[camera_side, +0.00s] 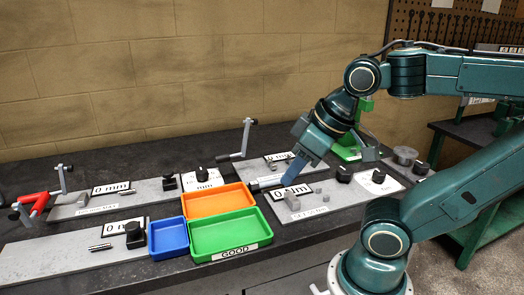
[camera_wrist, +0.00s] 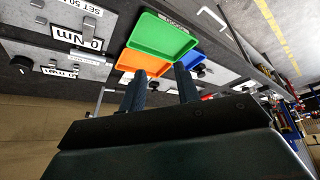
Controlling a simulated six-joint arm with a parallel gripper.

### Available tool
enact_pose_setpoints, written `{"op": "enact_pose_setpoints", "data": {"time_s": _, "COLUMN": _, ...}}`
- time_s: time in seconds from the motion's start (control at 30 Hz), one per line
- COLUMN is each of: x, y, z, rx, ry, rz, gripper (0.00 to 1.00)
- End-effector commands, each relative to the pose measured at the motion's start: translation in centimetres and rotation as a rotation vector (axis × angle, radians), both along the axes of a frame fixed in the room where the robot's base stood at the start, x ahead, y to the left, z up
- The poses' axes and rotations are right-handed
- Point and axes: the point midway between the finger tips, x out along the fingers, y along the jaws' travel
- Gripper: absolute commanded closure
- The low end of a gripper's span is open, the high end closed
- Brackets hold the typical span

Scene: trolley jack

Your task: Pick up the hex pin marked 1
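My gripper (camera_side: 286,181) points down and left over the grey plates right of the trays. In the wrist view its two dark fingers (camera_wrist: 160,70) are apart, with nothing visible held between them. Several small grey pieces (camera_side: 318,190) lie on the front-right plate, close to the gripper. A grey block (camera_side: 291,201) lies nearby on the same plate. They are too small for me to read any mark, so I cannot tell which one is the hex pin marked 1.
An orange tray (camera_side: 240,194), a green tray labelled GOOD (camera_side: 228,232) and a blue tray (camera_side: 167,238) stand left of the gripper. A crank handle (camera_side: 245,140) rises behind. Plates with black knobs (camera_side: 343,174) lie right. A red clamp (camera_side: 38,203) is far left.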

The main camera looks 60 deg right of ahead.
Motion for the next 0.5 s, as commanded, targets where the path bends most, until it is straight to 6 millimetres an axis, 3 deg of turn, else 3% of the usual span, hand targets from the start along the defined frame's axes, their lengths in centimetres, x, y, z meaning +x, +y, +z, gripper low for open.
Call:
{"op": "enact_pose_setpoints", "data": {"time_s": 0.27, "x": 1.2, "y": -0.7, "z": 0.4, "rx": -0.037, "ry": 0.032, "rz": 0.033, "gripper": 0.68}}
{"op": "enact_pose_setpoints", "data": {"time_s": 0.5, "x": 4.2, "y": -2.9, "z": 1.0, "rx": -0.113, "ry": 0.113, "rz": 0.128, "gripper": 0.68}}
